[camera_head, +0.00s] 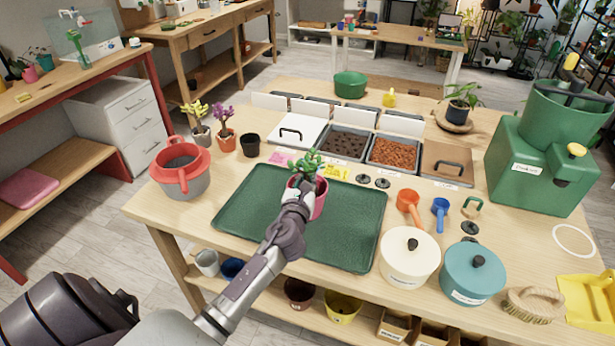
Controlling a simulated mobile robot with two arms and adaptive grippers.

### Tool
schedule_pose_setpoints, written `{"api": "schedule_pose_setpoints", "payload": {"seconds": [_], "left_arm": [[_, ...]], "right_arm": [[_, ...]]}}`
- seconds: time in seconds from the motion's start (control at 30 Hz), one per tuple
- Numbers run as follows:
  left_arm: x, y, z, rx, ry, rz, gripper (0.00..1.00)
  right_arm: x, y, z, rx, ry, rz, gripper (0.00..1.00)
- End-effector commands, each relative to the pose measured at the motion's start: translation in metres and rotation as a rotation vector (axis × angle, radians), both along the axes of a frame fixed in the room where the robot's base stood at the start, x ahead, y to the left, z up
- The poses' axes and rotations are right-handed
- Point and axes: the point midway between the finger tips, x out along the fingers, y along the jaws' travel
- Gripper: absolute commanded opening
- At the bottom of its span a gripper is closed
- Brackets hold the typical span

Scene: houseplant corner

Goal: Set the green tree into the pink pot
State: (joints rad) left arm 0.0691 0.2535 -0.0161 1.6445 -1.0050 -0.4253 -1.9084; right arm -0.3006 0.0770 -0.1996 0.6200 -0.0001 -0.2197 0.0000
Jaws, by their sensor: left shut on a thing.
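The green tree (306,163) is a small plant with bright green leaves, upright over the middle of the green tray (245,215). My left gripper (302,184) is shut on its lower part, and the fingers hide the stem. The pink pot (321,202) stands on the tray directly behind and below the gripper, largely covered by it. The tree is at the pot's mouth, but I cannot tell whether its base is inside or just above. My right gripper is out of view.
A red and grey bucket (182,172), two small potted plants and a black pot (250,145) stand to the left. Bins of dark soil (345,143) and orange pellets (395,153) lie behind the tray. White (409,262) and teal (473,275) lidded pots stand at right.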

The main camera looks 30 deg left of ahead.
Motion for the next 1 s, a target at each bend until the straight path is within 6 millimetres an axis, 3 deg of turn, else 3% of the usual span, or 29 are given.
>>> {"api": "schedule_pose_setpoints", "payload": {"seconds": [1.0], "left_arm": [[0.000,0.000,-0.009,0.000,-0.001,0.000,0.00]], "right_arm": [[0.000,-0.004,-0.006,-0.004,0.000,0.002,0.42]]}}
